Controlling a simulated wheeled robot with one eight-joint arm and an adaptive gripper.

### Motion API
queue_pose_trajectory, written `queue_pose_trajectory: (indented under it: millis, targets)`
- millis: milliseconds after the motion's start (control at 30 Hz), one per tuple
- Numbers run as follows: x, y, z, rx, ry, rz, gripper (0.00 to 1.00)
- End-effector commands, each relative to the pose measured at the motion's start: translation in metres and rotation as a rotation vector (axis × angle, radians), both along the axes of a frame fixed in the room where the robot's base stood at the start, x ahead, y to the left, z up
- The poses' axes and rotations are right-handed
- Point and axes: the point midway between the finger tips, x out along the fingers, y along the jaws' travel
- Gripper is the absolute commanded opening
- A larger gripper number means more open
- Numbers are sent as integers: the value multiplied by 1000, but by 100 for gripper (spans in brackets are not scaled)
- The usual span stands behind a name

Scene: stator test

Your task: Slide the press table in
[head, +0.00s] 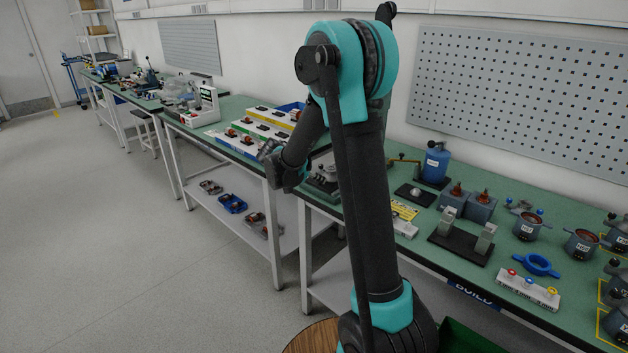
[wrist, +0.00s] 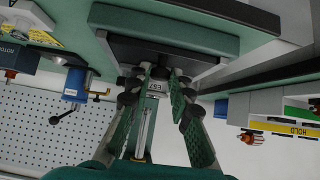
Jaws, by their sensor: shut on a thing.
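My gripper (wrist: 163,82) is shut in the wrist view, its green-padded fingers closing at a dark block with a green strip, which I take to be the press table (wrist: 165,29). A small pale label (wrist: 155,89) shows between the fingers. The exact gripped part is hidden by the fingers. In the head view my arm bends down to the left, over the bench's front edge. It hides most of the press area there, and the fingertips do not show clearly.
Trays of parts (head: 262,130) lie to the left. The floor (head: 120,240) on the left is clear.

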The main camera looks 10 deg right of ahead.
Motion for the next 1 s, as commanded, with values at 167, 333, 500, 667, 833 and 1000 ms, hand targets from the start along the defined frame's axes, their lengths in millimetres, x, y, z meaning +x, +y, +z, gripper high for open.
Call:
queue_pose_trajectory:
  millis: [167, 333, 500, 667, 833, 1000]
  targets:
    - [8, -11, 0, 0, 0, -1, 6]
    - [15, -21, 0, 0, 0, -1, 6]
    - [23, -31, 0, 0, 0, -1, 6]
    - [30, -40, 0, 0, -1, -1, 6]
    - [37, -51, 0, -1, -1, -1, 6]
    - [44, -60, 0, 0, -1, -1, 6]
